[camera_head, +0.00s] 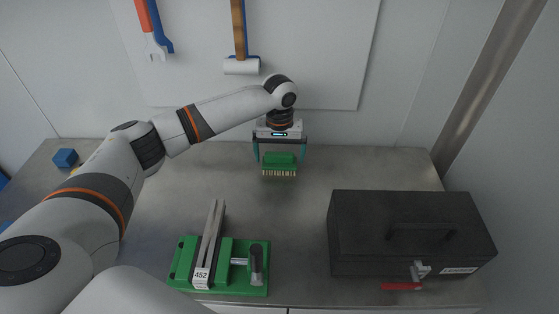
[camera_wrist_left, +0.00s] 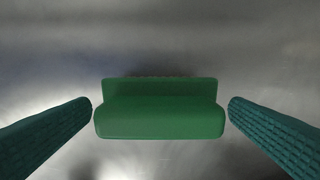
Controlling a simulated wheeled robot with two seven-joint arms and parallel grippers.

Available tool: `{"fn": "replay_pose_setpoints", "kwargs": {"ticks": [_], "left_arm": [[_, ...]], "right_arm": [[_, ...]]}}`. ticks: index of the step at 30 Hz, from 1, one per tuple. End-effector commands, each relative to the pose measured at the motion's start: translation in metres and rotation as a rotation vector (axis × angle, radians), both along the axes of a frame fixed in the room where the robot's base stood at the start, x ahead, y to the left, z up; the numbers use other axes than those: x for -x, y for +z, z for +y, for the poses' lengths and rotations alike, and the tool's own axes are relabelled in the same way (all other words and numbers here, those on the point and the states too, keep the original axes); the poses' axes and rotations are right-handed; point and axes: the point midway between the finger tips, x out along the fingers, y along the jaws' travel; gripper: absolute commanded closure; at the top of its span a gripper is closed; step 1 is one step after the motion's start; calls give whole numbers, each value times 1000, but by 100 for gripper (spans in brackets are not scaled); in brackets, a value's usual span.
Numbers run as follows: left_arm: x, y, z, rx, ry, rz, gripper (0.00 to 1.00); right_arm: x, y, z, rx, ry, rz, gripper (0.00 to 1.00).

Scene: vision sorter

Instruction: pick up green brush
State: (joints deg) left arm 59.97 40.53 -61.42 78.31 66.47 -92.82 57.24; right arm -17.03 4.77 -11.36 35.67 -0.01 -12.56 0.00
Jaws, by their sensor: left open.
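The green brush (camera_head: 280,161) is on the grey metal workbench near its back edge, with pale bristles pointing down. My left gripper (camera_head: 281,156) is over it, with one finger on each side of the brush. In the left wrist view the brush (camera_wrist_left: 160,110) lies between the two teal fingers of the left gripper (camera_wrist_left: 160,112). The fingers are open, with a small gap visible at each end of the brush. My right gripper is in neither view.
A green vise (camera_head: 185,262) stands at the front of the workbench (camera_head: 300,225). A black toolbox (camera_head: 365,235) stands at the right. A blue block (camera_head: 65,157) lies at the far left. Tools, including a mallet (camera_head: 241,67), hang on the back wall. The middle of the bench is clear.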

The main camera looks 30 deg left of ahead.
Motion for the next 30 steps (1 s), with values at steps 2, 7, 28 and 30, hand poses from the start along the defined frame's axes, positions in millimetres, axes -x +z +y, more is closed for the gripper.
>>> {"fn": "replay_pose_setpoints", "kwargs": {"ticks": [2,7,28,30], "left_arm": [[1,-10,0,-1,0,3,0],[1,-18,0,0,0,0,0],[0,-11,0,0,0,-4,38],[-1,-2,0,0,0,-4,38]], "right_arm": [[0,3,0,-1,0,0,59],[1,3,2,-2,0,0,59],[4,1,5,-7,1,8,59],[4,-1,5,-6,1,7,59]]}}
